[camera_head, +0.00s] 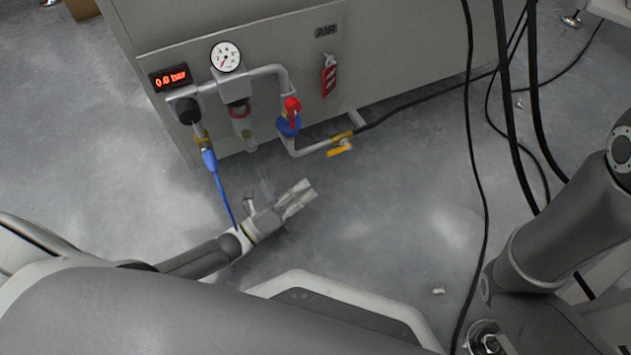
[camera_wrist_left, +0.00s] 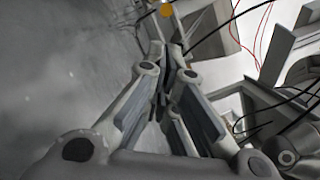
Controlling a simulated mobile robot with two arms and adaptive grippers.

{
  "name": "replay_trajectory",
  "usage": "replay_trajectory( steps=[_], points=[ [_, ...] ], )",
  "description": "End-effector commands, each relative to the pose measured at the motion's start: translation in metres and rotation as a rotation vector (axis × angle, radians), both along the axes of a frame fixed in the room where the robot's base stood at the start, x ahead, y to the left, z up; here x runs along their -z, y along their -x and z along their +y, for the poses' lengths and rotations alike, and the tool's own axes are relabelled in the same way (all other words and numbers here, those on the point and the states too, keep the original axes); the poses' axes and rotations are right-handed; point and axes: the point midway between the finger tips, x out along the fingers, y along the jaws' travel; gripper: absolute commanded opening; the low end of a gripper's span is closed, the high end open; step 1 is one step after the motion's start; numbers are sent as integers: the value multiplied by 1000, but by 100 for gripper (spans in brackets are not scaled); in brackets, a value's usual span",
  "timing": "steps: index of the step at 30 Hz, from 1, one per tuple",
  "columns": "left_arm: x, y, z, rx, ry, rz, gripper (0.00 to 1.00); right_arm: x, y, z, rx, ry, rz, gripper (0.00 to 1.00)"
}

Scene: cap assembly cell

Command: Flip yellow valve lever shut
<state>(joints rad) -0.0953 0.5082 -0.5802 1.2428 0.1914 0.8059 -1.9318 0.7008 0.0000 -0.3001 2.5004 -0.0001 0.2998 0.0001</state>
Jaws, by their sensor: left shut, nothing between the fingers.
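The yellow valve lever (camera_head: 339,151) sits on the grey pipe low on the front of the grey cabinet, just below the brass-coloured fitting where a black hose joins. It looks roughly in line with the pipe. My left gripper (camera_head: 308,190) is below and left of the lever in the head view, apart from it, pointing up and right. Its fingers are shut and hold nothing. In the left wrist view the closed fingers (camera_wrist_left: 168,72) point up toward a small orange-yellow piece (camera_wrist_left: 167,10) at the top edge, perhaps the lever. My right gripper is out of view.
A blue hose (camera_head: 217,183) hangs beside my left wrist. Black cables hang at right.

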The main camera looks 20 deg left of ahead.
Motion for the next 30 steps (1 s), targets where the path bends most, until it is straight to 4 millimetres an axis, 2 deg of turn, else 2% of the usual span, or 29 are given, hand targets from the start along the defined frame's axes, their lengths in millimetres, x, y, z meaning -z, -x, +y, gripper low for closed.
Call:
replay_trajectory(
  steps=[6,13,19,30],
  points=[
    [-2,-34,-22,3,4,-7,0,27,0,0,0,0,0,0],
    [-7,-64,-41,0,2,-4,0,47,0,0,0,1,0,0],
    [-12,-74,-48,0,2,-3,0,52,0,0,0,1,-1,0],
    [-13,-74,-48,0,1,-1,0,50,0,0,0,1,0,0]
  ],
)
